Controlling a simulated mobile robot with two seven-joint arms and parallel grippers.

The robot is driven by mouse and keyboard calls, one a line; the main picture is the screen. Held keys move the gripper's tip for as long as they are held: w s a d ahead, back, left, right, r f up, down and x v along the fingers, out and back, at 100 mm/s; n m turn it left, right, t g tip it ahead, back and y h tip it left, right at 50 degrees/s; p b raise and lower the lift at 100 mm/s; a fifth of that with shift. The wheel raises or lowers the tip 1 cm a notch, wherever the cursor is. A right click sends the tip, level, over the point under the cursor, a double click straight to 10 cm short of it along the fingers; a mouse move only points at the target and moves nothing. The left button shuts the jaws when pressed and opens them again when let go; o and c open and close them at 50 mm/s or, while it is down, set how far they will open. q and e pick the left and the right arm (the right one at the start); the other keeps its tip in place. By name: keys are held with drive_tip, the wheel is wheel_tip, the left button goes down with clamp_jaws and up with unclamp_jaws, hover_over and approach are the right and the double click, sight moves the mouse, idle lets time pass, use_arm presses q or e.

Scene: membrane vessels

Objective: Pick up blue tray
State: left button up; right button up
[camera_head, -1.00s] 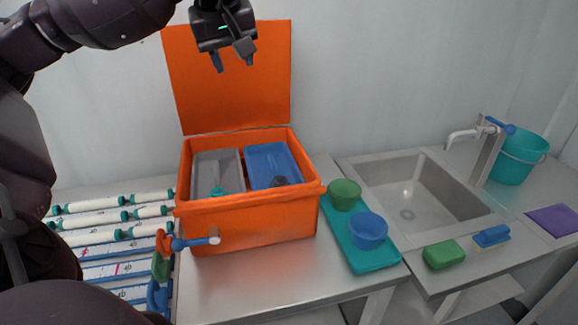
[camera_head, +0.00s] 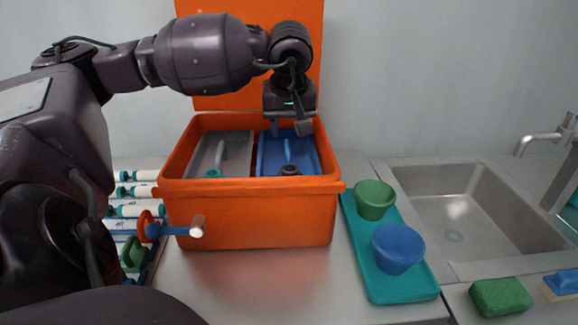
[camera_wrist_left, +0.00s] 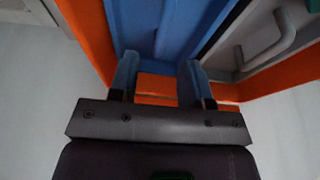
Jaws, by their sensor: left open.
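The blue tray (camera_head: 304,160) sits inside the orange box (camera_head: 250,215), in its right half. It has an upright blue handle, and a dark round part shows near its front end. My left gripper (camera_head: 288,132) hangs above the back end of the blue tray, open and empty. In the left wrist view, the blue tray (camera_wrist_left: 160,22) lies ahead of the two fingertips (camera_wrist_left: 160,72), and part of the orange box shows between the fingers. I cannot tell whether the fingers touch anything. My right gripper is in neither view.
A grey tray (camera_head: 233,148) fills the box's left half, with the open lid (camera_head: 225,102) behind. To the right, a teal tray (camera_head: 405,285) holds a green cup (camera_head: 374,200) and a blue cup (camera_head: 398,249). A sink (camera_head: 480,210) lies beyond. White tubes (camera_head: 135,211) lie left.

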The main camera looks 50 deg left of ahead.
sight(288, 146)
use_arm(q)
drive_tip(key=shift+x, duration=3.35)
drive_tip(key=shift+s+d, duration=0.1)
drive_tip(key=shift+s, duration=0.05)
clamp_jaws()
